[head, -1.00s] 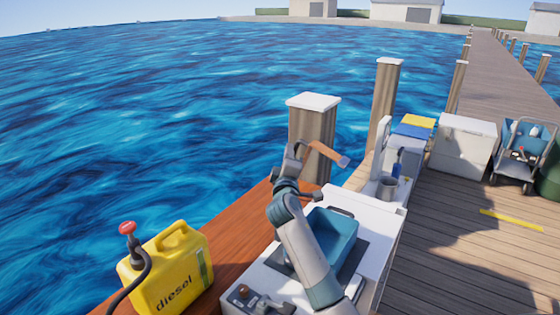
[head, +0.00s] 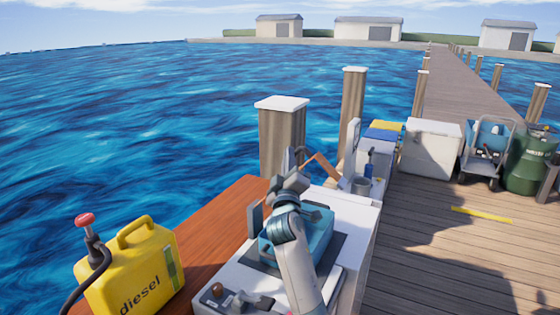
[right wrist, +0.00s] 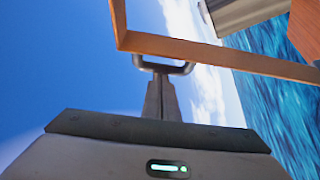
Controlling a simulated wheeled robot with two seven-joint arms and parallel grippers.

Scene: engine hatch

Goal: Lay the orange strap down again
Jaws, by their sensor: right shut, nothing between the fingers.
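The orange strap (head: 326,170) stands raised and slanting above the white hatch housing (head: 357,222), beside my right gripper (head: 297,168). In the right wrist view the strap (right wrist: 215,55) crosses the picture and bends sharply upward at the left. My right gripper (right wrist: 161,84) is shut, with nothing between its fingers. A dark metal loop (right wrist: 184,69) shows at its fingertips, close below the strap; I cannot tell whether they touch. My right arm hides part of the housing and of the blue bin (head: 318,222). My left gripper is not in view.
A yellow diesel can (head: 135,275) with a hose stands at the left on the brown planks (head: 190,232). Wooden posts (head: 282,140) rise behind the housing. The dock (head: 415,262) at the right has open floor.

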